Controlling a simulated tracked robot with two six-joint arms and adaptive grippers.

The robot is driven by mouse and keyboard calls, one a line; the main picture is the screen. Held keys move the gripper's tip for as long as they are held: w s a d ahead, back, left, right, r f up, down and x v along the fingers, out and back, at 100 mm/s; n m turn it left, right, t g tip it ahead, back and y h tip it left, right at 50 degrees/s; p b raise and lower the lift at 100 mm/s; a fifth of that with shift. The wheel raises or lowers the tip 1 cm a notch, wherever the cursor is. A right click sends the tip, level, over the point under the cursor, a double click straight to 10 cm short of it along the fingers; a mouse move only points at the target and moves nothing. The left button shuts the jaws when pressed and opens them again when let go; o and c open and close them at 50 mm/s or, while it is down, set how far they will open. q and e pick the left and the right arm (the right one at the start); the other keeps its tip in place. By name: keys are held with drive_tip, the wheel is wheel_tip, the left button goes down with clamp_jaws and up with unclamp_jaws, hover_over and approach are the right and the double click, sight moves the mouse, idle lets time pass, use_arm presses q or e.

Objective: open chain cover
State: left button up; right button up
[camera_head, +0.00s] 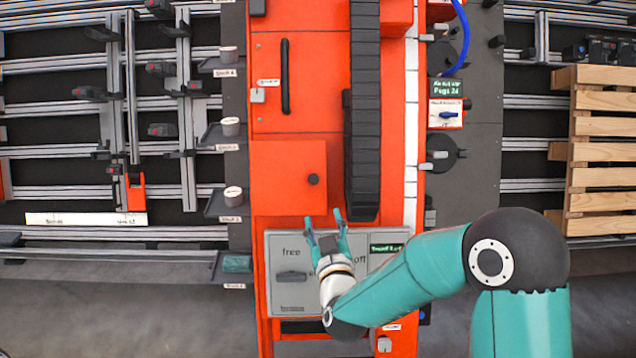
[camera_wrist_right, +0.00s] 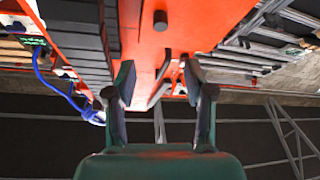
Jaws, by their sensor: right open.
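An orange square cover (camera_head: 280,190) with a round black knob (camera_head: 313,179) near its right edge sits in the middle of the orange gantry column; it looks closed. The knob also shows in the right wrist view (camera_wrist_right: 160,20), above and between the fingers. My right gripper (camera_head: 324,219) is open and empty, its two fingers pointing toward the cover's lower edge, just below the knob and apart from it. It also shows in the right wrist view (camera_wrist_right: 158,80). My left gripper is not in view.
A black cable chain (camera_head: 364,110) runs down right of the cover. A grey panel (camera_head: 290,248) marked "free" and "off" lies below, partly behind my right arm. An orange door with a black bar handle (camera_head: 285,75) is above. Small cups stand on left ledges; a wooden pallet (camera_head: 604,148) is right.

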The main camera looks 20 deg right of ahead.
sight(314, 181)
drive_tip(key=w+p, duration=0.1)
drive_tip(key=w, duration=0.4)
drive_tip(key=w+d+p, duration=0.1)
drive_tip(key=w, duration=0.4)
drive_tip(key=w+d+p, duration=0.1)
drive_tip(key=w, duration=0.4)
drive_tip(key=shift+w+d+f+p, duration=0.15)
drive_tip(key=shift+w+d+p, duration=0.1)
drive_tip(key=shift+p, duration=0.1)
clamp_jaws()
